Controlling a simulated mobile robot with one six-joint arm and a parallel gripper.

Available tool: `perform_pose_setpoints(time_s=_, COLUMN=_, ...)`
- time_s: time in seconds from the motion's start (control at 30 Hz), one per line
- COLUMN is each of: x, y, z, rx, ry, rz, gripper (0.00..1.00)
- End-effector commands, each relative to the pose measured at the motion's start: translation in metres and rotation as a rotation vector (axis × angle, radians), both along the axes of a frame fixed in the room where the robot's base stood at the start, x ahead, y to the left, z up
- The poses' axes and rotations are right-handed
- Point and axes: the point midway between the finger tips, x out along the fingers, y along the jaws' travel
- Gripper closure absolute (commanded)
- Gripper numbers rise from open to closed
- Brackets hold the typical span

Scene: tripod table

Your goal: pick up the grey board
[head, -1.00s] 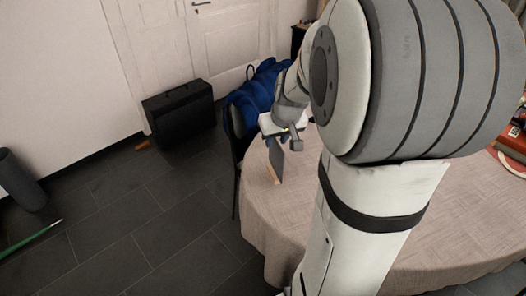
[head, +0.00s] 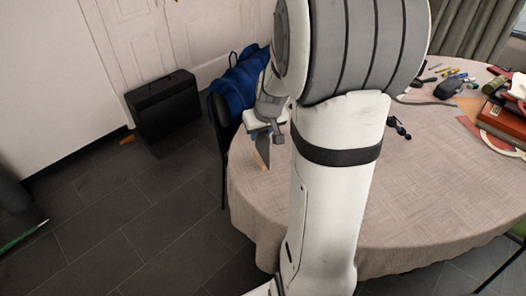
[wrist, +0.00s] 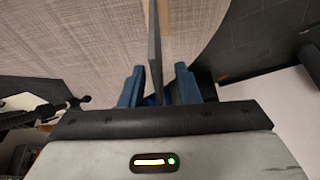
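The grey board (head: 263,152) stands on edge on the cloth-covered table, near its left rim, with a light wooden strip (head: 262,168) at its foot. My gripper (head: 264,138) is over the board's upper part, partly hidden by my arm in the head view. In the wrist view the board (wrist: 154,45) shows as a thin grey slab seen edge-on. The blue fingers of my gripper (wrist: 159,84) stand on both sides of it, with gaps visible between fingers and board. The gripper is open around the board.
The round table (head: 430,205) has clear cloth at the front. Tools (head: 450,80) and a stack of books (head: 500,118) lie at the right. A blue jacket (head: 238,82) hangs on a chair just behind the gripper. A black case (head: 163,103) stands on the floor.

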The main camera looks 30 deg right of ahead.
Motion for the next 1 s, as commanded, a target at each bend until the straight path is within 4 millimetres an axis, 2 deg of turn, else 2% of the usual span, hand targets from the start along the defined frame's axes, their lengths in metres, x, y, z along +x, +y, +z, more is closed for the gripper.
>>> perform_pose_setpoints(time_s=0.6, x=0.0002, y=0.0006, z=-0.0035, rx=0.000, ry=0.000, rz=0.001, gripper=0.71)
perform_pose_setpoints(time_s=0.93, x=0.0003, y=0.0009, z=-0.0036, rx=0.000, ry=0.000, rz=0.002, gripper=0.98)
perform_pose_setpoints(time_s=1.0, x=0.0003, y=0.0010, z=-0.0036, rx=0.000, ry=0.000, rz=0.002, gripper=1.00)
